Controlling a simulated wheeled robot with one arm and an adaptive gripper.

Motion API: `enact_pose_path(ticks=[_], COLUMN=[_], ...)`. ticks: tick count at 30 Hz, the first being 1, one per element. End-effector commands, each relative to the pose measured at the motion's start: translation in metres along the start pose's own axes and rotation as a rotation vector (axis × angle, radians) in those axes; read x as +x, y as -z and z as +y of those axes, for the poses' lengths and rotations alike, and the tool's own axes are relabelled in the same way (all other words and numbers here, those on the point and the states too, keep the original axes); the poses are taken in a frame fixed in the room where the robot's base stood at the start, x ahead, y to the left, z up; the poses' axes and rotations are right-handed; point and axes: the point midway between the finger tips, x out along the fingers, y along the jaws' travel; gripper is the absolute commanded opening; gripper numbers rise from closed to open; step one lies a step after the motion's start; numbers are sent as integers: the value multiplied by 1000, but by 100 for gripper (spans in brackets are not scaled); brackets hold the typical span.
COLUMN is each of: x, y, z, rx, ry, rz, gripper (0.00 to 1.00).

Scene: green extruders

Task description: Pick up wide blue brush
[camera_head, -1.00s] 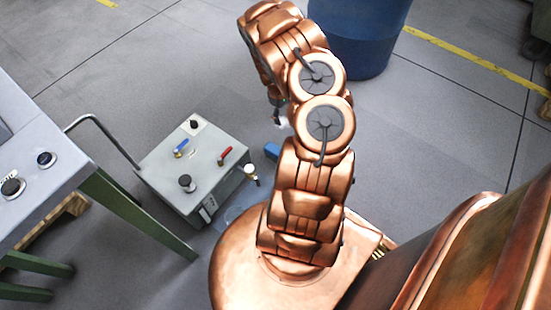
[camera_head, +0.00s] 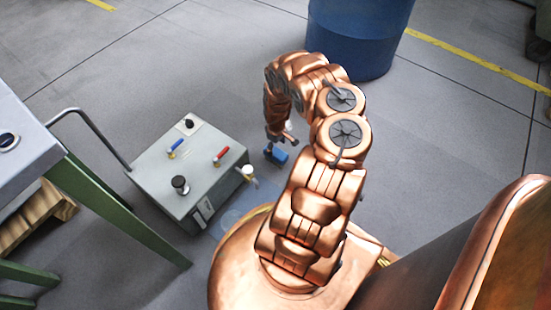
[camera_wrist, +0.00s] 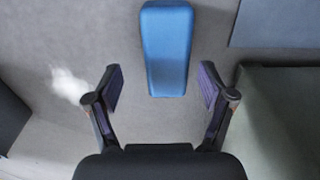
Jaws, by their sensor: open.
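The wide blue brush shows in the wrist view as a blue block (camera_wrist: 166,48) on the grey floor, running up to the top edge of the picture. My gripper (camera_wrist: 162,88) is open and empty. Its two fingers stand left and right of the block's near end, apart from it. In the head view the blue block (camera_head: 277,154) lies on the floor right of the grey box, and my gripper (camera_head: 284,140) is just above it. My arm hides part of that area. The bristles cannot be made out.
A grey control box (camera_head: 190,170) with blue and red levers stands left of the blue block. A blue barrel (camera_head: 358,35) stands behind my arm. A table with green legs (camera_head: 115,205) is at the left. A blurry white patch (camera_wrist: 67,85) shows beside the left finger.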

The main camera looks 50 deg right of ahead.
Motion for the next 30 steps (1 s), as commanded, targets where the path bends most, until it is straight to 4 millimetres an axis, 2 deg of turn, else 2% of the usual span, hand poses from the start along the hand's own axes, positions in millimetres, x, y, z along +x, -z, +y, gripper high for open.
enact_pose_path(ticks=[5,16,26,30], x=[10,50,53,53], y=[-1,-3,-3,-3], z=[-2,-8,-8,-8], rx=[0,1,1,1], ry=[0,1,0,0], rz=[0,0,-1,-1], gripper=[81,81,81,68])
